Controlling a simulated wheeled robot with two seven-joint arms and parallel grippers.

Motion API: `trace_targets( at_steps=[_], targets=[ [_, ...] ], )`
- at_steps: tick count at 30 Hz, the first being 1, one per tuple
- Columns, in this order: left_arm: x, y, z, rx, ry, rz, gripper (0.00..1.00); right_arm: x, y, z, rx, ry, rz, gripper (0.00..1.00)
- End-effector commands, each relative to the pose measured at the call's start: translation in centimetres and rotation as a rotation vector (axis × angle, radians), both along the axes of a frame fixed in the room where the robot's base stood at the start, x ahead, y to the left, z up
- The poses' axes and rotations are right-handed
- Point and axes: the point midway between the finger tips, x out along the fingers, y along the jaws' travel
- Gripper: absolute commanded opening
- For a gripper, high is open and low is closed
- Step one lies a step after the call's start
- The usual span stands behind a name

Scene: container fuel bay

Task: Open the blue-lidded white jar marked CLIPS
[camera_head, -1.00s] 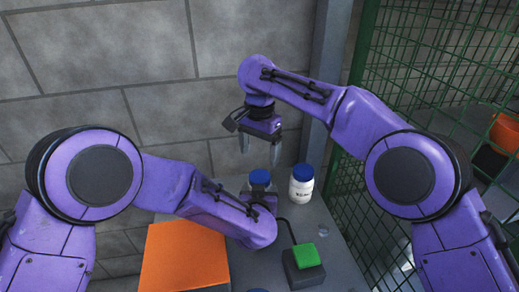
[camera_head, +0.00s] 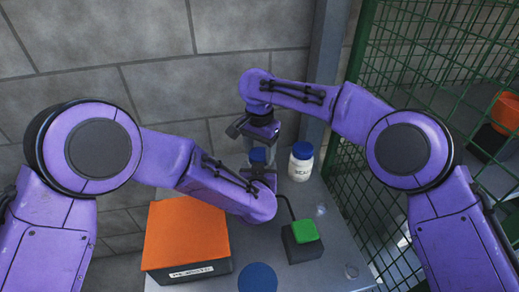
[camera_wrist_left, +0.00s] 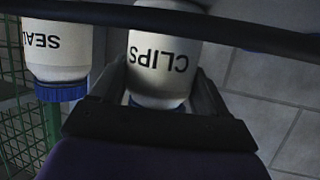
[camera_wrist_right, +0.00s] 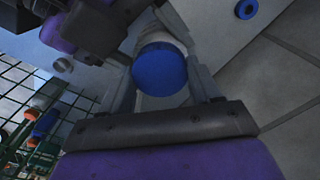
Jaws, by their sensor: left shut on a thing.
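The white CLIPS jar (camera_wrist_left: 160,60) stands between the fingers of my left gripper (camera_wrist_left: 158,100), which is shut on its body. Its blue lid (camera_head: 259,155) shows in the head view, partly hidden by my right gripper. My right gripper (camera_head: 258,150) points straight down over the jar. In the right wrist view the blue lid (camera_wrist_right: 160,69) sits between the two fingers of the right gripper (camera_wrist_right: 160,80), with a narrow gap on each side, so it looks open around the lid. The lid is on the jar.
A second white jar (camera_head: 301,163) with a blue lid stands close to the right; it reads SEAL (camera_wrist_left: 58,45) in the left wrist view. An orange-topped box (camera_head: 187,232), a green button on a black box (camera_head: 304,232) and a blue disc (camera_head: 258,278) are nearer. Green mesh (camera_head: 430,100) bounds the right.

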Motion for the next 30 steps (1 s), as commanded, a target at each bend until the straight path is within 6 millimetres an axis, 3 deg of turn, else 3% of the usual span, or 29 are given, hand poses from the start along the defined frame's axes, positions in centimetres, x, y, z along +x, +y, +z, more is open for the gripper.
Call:
trace_targets(
  at_steps=[7,11,30],
  targets=[
    [-0.01,0.05,-0.06,0.000,0.001,0.001,0.00,0.00,-0.01,0.03,-0.001,0.000,0.041,0.26],
    [-0.01,0.06,-0.06,0.000,0.001,0.001,0.00,0.02,-0.05,0.07,-0.002,-0.001,0.280,0.26],
    [-0.01,0.09,-0.10,0.001,0.002,0.002,0.00,0.14,-0.17,0.22,-0.001,0.000,2.325,0.26]
  ],
)
